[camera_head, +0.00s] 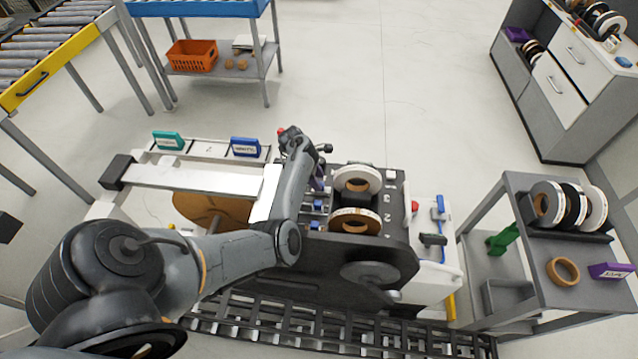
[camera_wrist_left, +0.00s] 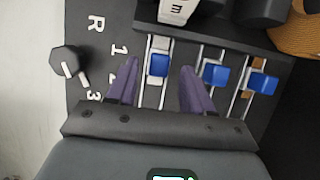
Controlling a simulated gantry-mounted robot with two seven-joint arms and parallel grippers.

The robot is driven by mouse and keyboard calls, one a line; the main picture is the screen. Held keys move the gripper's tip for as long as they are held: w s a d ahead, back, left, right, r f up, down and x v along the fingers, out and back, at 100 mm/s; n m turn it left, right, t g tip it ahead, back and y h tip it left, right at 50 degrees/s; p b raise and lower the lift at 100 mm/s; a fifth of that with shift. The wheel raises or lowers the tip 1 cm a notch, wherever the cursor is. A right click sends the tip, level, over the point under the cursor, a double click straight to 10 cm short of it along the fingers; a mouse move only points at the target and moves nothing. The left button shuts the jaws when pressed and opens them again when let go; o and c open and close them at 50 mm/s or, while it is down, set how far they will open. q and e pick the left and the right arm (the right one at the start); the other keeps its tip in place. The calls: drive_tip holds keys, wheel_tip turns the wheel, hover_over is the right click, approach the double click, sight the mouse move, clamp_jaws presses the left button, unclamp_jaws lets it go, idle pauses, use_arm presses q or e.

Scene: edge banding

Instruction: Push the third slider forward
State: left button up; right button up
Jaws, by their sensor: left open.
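Several blue sliders sit on metal rails of the dark edge-banding machine (camera_head: 345,255). In the left wrist view three show in a row: a left one (camera_wrist_left: 159,64), a middle one (camera_wrist_left: 216,75) and a right one (camera_wrist_left: 262,82). The left one stands slightly higher on its rails. My left gripper (camera_wrist_left: 160,70) is open, its two purple fingers on either side of the left slider; contact cannot be told. In the head view the gripper (camera_head: 317,180) is over the machine, partly hidden by my arm. Two sliders (camera_head: 318,205) show below it. My right gripper is not in view.
Tape rolls (camera_head: 358,180) stand on the machine right of the gripper. A black knob (camera_wrist_left: 66,62) sits beside printed marks R, 1, 2, 3 in the wrist view. A grey cart (camera_head: 520,290) with more rolls stands to the right. Open floor (camera_head: 400,90) lies behind.

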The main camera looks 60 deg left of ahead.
use_arm(q)
drive_tip(key=shift+x, duration=1)
drive_tip(key=shift+c, duration=0.3)
clamp_jaws()
